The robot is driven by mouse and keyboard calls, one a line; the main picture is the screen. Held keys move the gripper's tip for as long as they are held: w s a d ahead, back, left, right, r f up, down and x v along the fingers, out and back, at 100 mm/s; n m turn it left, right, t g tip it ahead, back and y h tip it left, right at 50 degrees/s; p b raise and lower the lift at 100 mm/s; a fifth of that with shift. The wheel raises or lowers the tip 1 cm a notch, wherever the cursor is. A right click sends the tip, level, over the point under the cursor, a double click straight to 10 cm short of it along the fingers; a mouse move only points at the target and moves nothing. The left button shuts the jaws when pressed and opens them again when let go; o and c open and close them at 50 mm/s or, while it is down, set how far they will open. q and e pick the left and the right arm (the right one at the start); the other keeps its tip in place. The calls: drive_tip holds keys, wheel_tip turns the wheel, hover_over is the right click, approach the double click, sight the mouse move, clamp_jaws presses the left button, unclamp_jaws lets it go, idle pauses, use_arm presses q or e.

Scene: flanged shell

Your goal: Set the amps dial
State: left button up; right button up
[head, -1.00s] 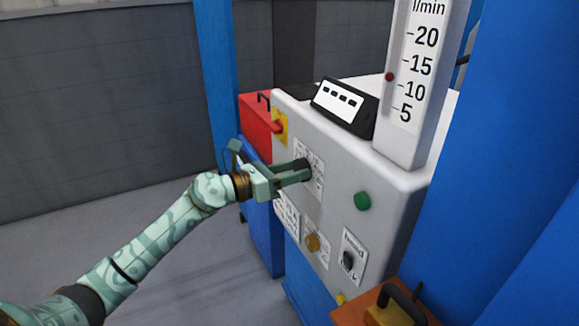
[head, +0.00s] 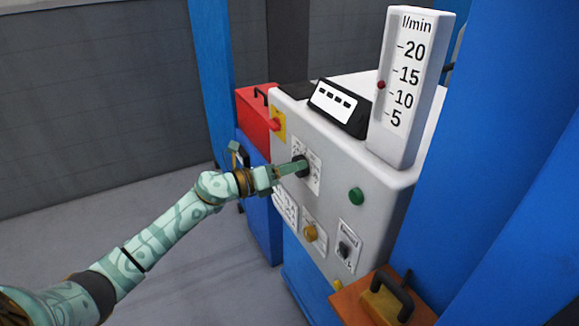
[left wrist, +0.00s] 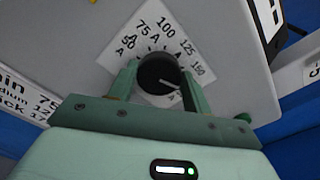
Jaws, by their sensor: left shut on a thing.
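The amps dial (head: 304,165) is a round black knob on a white scale plate (head: 313,180) on the front of the grey machine. My left gripper (head: 294,168) is shut on the dial, one finger on each side, as the left wrist view shows. There the dial (left wrist: 158,74) has a white pointer line toward the lower right. The scale plate (left wrist: 150,40) reads 50 A, 75 A, 100, 125 and 150; its lower part is hidden by the fingers and dial. My right gripper is not in view.
A green button (head: 356,196), an amber knob (head: 310,233) and a black switch (head: 344,249) sit below and right of the dial. A red-yellow switch (head: 277,125) is upper left. A flow gauge (head: 405,90) stands on top. Blue posts (head: 500,190) flank the machine.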

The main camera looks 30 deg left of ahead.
use_arm(q)
drive_tip(key=o, duration=1)
drive_tip(key=shift+a, duration=0.1)
drive_tip(key=p+v, duration=0.2)
drive_tip(key=v, duration=1.4)
drive_tip(key=shift+s, duration=0.2)
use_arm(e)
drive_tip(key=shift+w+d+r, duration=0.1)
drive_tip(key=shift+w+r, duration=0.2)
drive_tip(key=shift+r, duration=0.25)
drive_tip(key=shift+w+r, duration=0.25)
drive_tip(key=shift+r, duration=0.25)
use_arm(q)
drive_tip(key=shift+f, duration=0.1)
